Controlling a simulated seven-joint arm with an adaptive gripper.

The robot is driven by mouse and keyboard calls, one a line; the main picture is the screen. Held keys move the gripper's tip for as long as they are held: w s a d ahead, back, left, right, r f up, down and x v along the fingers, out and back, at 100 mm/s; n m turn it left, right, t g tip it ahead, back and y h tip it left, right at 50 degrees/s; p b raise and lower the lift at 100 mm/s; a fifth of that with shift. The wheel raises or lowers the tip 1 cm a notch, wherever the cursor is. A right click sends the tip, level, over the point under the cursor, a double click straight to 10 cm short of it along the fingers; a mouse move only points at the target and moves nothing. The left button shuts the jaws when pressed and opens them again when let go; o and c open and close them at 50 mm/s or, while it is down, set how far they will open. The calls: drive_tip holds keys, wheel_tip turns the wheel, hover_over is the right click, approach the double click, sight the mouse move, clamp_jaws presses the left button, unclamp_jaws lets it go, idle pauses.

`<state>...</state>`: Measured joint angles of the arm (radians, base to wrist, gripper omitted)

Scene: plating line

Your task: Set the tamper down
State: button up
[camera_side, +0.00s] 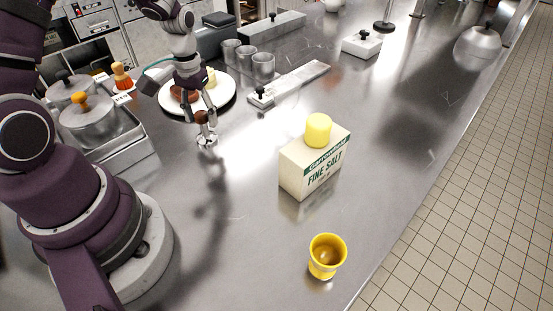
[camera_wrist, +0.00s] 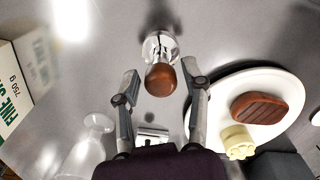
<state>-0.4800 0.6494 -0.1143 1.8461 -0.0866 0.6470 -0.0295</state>
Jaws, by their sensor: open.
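The tamper has a round brown wooden handle and a shiny metal base. In the wrist view the tamper (camera_wrist: 160,80) stands on the steel counter between my fingertips. My gripper (camera_wrist: 163,85) is open, with a finger on each side of the handle and a visible gap at both sides. In the side view my gripper (camera_side: 203,110) points down over the tamper (camera_side: 206,138), which appears upright on the counter (camera_side: 240,200). Part of the handle's upper end is hidden by the fingers in the side view.
A white plate (camera_side: 228,100) with brown and pale yellow food lies close behind my gripper. A salt box (camera_side: 312,170) with a yellow cylinder (camera_side: 318,130) on top stands to the right. A yellow cup (camera_side: 327,256) stands near the front edge.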

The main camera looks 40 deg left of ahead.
sight(200, 113)
wheel_tip(200, 113, up, 9)
drive_tip(key=shift+f, duration=0.2)
drive_tip(key=s+d+r+m+t, duration=0.5)
drive_tip(key=s+d+r, duration=0.2)
drive_tip(key=d, duration=0.3)
drive_tip(key=shift+s+d+r+t, duration=0.2)
drive_tip(key=shift+s+r+t, duration=0.1)
drive_tip(key=shift+s+r, duration=0.15)
